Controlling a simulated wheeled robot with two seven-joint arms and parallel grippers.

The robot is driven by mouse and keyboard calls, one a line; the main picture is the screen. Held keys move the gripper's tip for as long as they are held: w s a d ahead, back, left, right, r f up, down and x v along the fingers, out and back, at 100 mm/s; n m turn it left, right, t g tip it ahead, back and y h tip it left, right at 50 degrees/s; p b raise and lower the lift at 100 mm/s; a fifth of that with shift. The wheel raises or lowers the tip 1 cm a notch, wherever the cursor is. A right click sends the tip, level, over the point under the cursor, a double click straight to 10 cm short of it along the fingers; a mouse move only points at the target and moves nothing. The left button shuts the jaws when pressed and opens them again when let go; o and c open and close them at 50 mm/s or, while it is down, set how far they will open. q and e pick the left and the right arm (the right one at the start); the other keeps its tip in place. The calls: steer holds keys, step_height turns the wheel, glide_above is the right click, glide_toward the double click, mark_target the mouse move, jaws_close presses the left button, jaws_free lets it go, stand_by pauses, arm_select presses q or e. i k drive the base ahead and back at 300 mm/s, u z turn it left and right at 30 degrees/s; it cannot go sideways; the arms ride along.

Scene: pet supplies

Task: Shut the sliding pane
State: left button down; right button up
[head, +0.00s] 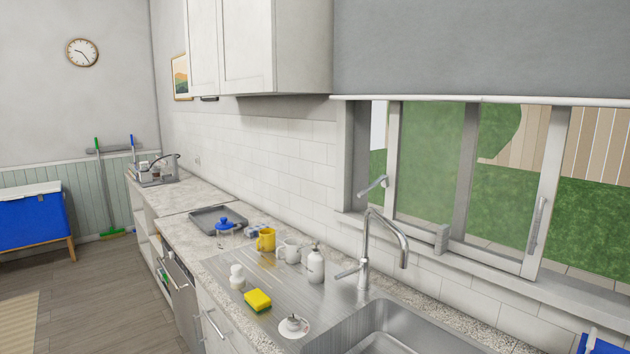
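The window (470,180) is above the sink in the right half of the head view. Its sliding pane has a pale upright stile (550,180) with a long metal handle (537,225). Right of this stile I see grass and a wooden fence, and the window's right end is cut off by the picture edge. A darker upright (466,170) stands mid-window. A grey block (442,238) sits at the sill near its foot. Neither of my grippers is in view.
A tall faucet (366,245) rises before the window beside the sink (420,335). A soap bottle (316,265), mugs (265,240), yellow sponge (257,300) and small saucer (294,327) stand left of it. A grey blind (480,50) hangs over the window top.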

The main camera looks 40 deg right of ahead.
mark_target(560, 117)
steer(key=i, duration=1.95)
steer(key=z, duration=3.45)
